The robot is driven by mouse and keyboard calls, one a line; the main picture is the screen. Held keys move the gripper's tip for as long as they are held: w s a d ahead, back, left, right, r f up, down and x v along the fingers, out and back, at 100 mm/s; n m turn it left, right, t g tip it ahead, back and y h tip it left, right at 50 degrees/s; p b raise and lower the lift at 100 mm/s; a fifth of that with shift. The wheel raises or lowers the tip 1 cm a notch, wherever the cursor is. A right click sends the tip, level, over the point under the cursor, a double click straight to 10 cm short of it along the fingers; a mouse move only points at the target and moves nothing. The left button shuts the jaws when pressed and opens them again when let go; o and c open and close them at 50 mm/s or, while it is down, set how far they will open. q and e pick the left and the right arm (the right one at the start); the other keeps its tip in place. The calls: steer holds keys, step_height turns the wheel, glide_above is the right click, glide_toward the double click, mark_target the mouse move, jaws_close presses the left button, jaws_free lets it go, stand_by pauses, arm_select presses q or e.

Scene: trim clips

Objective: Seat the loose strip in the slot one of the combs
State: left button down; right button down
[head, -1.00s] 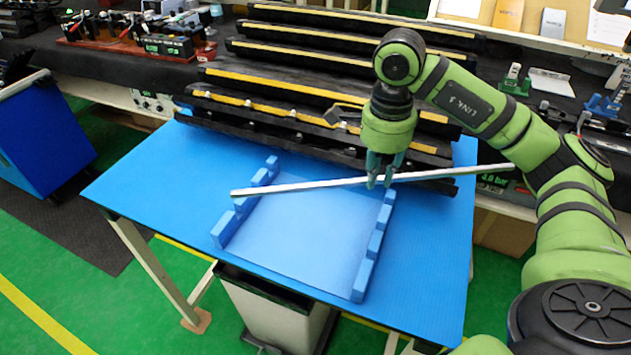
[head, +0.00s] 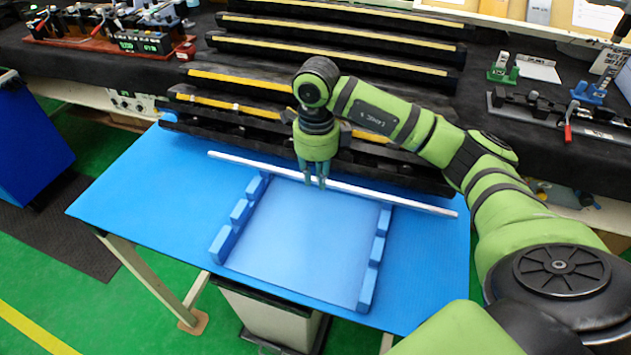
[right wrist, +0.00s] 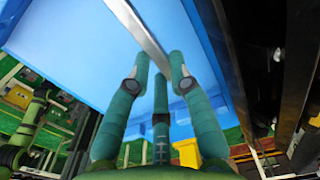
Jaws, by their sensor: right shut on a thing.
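The loose strip (head: 420,206) is a long, thin silver bar. My right gripper (head: 314,185) is shut on it near its middle. In the head view the strip crosses the back ends of two blue combs, running from upper left to lower right. The left comb (head: 240,212) and the right comb (head: 377,250) have block-like teeth with gaps between them. I cannot tell whether the strip touches the combs or is above them. In the right wrist view the strip (right wrist: 143,35) runs up and left from between the fingers (right wrist: 160,68). My left gripper is out of view.
The combs stand on a blue table (head: 140,195) with bare surface left and right of them. A dark rack with yellow-edged rails (head: 235,107) stands close behind the strip. Fixtures with a red lever (head: 567,133) lie on the dark bench at right.

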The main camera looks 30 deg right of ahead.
mark_target(316, 180)
steer(key=shift+a+f, duration=0.1)
steer(key=shift+f, duration=0.2)
step_height(316, 180, down, 2)
steer(key=shift+f+p, duration=0.25)
steer(key=shift+p, duration=0.45)
steer(key=shift+f, duration=0.55)
steer(key=c, duration=1.5)
jaws_free()
steer(key=shift+f, duration=0.15)
steer(key=o, duration=0.4)
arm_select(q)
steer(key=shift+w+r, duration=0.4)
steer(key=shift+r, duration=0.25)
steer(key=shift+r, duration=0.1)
